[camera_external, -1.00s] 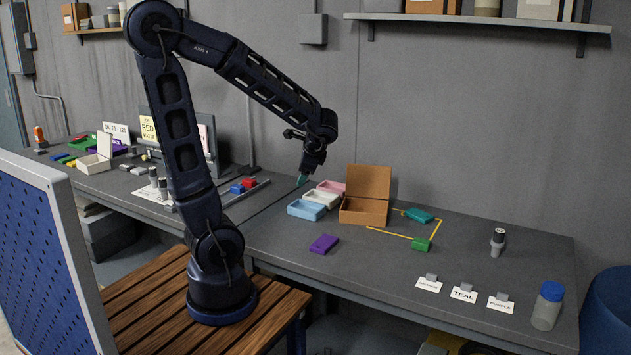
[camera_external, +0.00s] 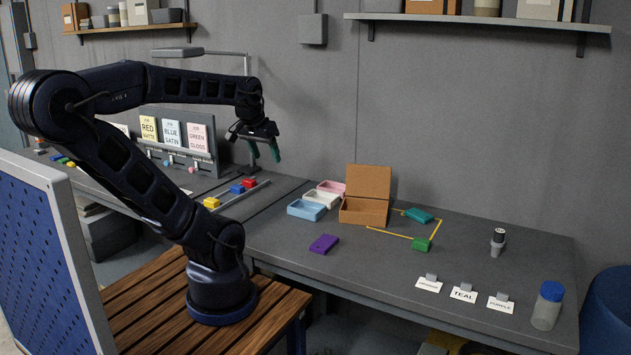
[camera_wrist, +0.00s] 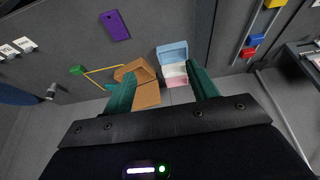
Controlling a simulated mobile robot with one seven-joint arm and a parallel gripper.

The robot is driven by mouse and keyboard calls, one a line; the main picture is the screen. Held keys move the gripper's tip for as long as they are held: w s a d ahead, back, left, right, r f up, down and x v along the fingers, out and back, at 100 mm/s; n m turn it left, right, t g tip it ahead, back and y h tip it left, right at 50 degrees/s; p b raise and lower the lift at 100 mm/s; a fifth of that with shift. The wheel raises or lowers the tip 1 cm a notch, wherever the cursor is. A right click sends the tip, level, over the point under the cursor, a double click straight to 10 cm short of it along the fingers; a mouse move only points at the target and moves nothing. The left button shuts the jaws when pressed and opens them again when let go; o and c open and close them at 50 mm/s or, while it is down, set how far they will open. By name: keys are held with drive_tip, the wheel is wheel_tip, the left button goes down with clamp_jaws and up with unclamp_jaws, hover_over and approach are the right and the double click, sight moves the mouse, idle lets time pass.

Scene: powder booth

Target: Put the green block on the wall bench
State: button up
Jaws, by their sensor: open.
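A small green block (camera_external: 422,244) lies on the grey bench along the wall (camera_external: 385,280), at the near corner of a yellow tape outline. It also shows in the wrist view (camera_wrist: 76,70), left of my fingers. A flatter teal block (camera_external: 418,215) lies at the far side of the outline. A purple block (camera_external: 323,244) lies left of the green one. My gripper (camera_external: 265,155) is open and empty, raised well above the benchtop, left of the trays and clear of every block. In the wrist view my gripper's fingers (camera_wrist: 163,77) are spread wide apart.
An open cardboard box (camera_external: 365,211) and blue, white and pink trays (camera_external: 306,210) stand behind the purple block. A rail with blue, red and yellow blocks (camera_external: 237,189) lies left. Cards and a blue-lidded jar (camera_external: 547,306) are at the right. A shelf (camera_external: 480,19) hangs above.

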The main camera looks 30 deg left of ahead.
idle(0.3)
drive_tip(key=w+d+n+g+h, duration=0.15)
drive_tip(key=w+d+n, duration=0.25)
drive_tip(key=w+d, duration=0.4)
drive_tip(key=n+g+h, duration=0.3)
drive_tip(key=n, duration=1.1)
hover_over(421, 240)
drive_tip(key=a, duration=0.4)
wheel_tip(421, 240, down, 19)
drive_tip(key=x, duration=1)
drive_tip(key=shift+s+f, duration=0.1)
drive_tip(key=shift+f, duration=0.15)
drive_tip(key=c, duration=1.1)
